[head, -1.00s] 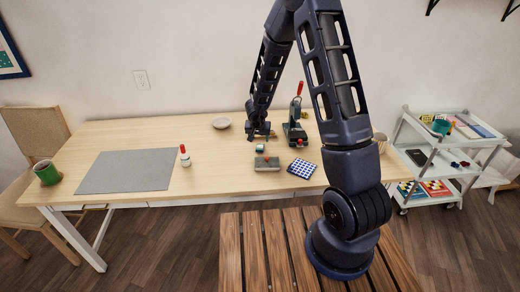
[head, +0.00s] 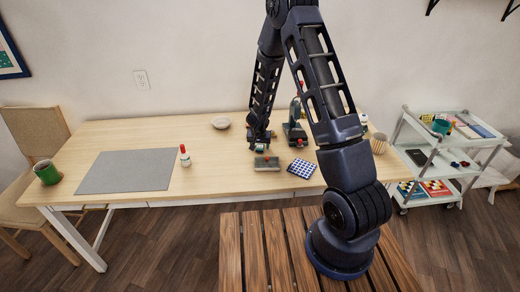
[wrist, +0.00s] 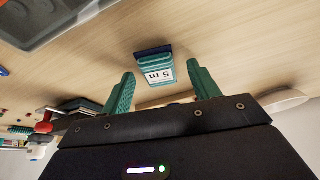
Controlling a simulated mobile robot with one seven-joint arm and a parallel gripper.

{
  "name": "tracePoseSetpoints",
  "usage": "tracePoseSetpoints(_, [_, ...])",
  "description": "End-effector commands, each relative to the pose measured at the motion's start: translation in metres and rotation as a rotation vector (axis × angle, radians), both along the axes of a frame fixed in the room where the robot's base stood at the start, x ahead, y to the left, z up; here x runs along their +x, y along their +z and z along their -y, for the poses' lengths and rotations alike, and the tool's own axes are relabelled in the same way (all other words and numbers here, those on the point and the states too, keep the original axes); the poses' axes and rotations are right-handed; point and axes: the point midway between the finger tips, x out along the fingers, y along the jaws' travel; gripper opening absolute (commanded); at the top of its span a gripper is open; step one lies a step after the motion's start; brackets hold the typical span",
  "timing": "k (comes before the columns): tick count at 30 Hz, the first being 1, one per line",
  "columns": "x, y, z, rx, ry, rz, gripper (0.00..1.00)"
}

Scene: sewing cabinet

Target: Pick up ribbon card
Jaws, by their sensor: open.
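The ribbon card (wrist: 153,66) is a small teal piece with a dark blue end and a white label reading "5 m". In the wrist view it lies on the light wood table, ahead of and between the two teal fingers of my gripper (wrist: 162,70). The fingers are apart and nothing is held. In the head view my gripper (head: 259,143) is low over the table, and I cannot make out the card clearly beside it.
A grey tray-like object (head: 266,164) and a blue-and-white checked square (head: 301,168) lie in front of my gripper. A dark press (head: 295,132) stands close on its right. A bowl (head: 221,123) sits behind left. A red-capped bottle (head: 185,157) and grey mat (head: 126,171) are left.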

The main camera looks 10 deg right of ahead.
Motion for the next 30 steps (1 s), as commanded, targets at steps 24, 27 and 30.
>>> tracePoseSetpoints(24, [0.0,0.004,0.0,-0.001,0.0,0.0,0.13])
tracePoseSetpoints(27, [0.0,0.01,0.0,-0.002,-0.001,0.001,0.13])
tracePoseSetpoints(30, [0.0,0.018,0.0,-0.002,-0.001,0.001,0.13])
